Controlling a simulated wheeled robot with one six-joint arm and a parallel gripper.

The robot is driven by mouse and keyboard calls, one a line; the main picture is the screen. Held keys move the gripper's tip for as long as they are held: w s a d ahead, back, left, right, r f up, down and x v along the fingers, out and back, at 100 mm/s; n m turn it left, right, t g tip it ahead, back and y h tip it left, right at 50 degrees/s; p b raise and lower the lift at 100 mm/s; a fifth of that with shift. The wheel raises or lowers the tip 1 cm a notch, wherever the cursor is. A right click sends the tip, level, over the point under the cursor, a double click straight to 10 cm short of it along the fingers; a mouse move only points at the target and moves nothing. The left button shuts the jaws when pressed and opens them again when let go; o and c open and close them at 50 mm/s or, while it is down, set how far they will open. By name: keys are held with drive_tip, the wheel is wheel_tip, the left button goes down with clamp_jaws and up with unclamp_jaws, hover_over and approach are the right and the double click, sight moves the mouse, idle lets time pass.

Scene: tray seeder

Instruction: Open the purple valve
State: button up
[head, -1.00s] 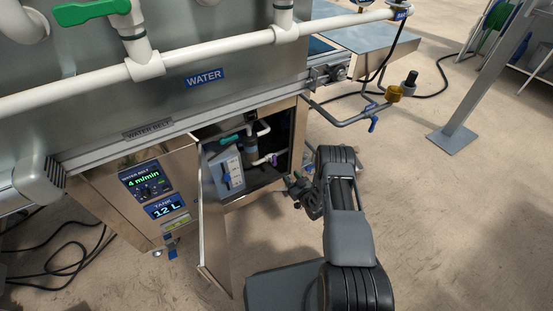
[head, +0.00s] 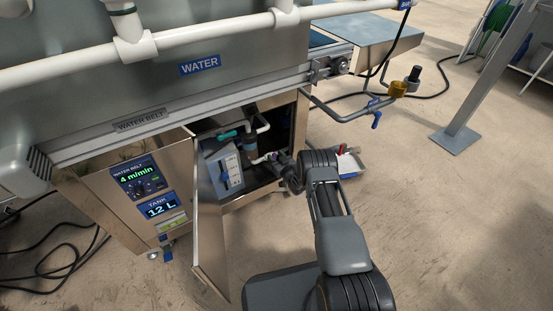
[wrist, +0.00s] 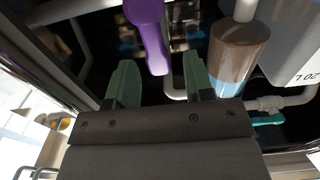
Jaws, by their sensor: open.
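The purple valve handle (wrist: 150,38) hangs at the top of the wrist view, its narrow end between and just beyond my fingertips. My gripper (wrist: 160,68) is open, with one green-padded finger on either side of the handle's end, and I see gaps to both. In the head view, my gripper (head: 281,160) reaches into the open cabinet (head: 296,130) from the right and mostly hides the purple valve.
The cabinet door (head: 208,225) stands open on the left. Inside are a green-handled valve (head: 228,134), white pipes and a brown-and-blue cylinder (wrist: 238,52). A blue-handled valve (head: 376,120) is outside at right.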

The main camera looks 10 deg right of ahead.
clamp_jaws()
idle(0.5)
drive_tip(key=s+a+f+n+b, duration=0.1)
drive_tip(key=a+f+n+b, duration=0.4)
drive_tip(key=n, duration=1.3)
drive_tip(key=shift+s+a+f, duration=0.15)
drive_tip(key=shift+s+f, duration=0.15)
drive_tip(key=shift+s, duration=0.05)
idle(0.4)
